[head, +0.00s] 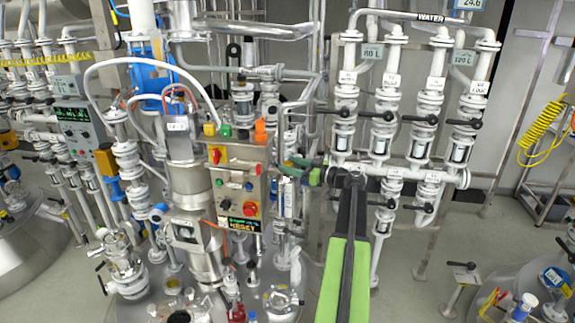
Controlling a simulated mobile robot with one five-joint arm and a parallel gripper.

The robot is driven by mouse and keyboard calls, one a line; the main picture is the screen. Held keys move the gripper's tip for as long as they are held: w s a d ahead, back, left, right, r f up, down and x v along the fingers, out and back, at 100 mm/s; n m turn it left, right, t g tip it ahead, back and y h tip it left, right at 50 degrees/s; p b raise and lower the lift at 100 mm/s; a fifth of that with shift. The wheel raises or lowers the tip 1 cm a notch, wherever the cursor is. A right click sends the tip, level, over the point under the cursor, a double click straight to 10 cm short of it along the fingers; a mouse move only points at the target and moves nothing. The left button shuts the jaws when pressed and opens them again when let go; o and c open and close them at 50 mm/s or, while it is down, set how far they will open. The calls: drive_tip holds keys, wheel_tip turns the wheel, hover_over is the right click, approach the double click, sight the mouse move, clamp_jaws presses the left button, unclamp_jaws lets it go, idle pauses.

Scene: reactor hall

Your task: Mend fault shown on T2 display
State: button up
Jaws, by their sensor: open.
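A steel control panel (237,180) stands at the middle on a vessel, with a red-and-yellow switch, several buttons and a red stop knob on yellow. A small dark display (240,224) at its lower edge shows green and yellow text, too small to read surely. A second display (78,125) with green text is on a grey box at the left. I cannot tell which display is T2. I see nothing held.
White pipes with several black-handled valves (420,120) stand right of my arm under a WATER sign (430,18). Glass and small fittings crowd the vessel top below the panel. A yellow coiled hose (540,133) hangs at the far right.

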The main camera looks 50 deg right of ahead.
drive_tip(key=shift+w+a, duration=0.15)
drive_tip(key=shift+w, duration=0.5)
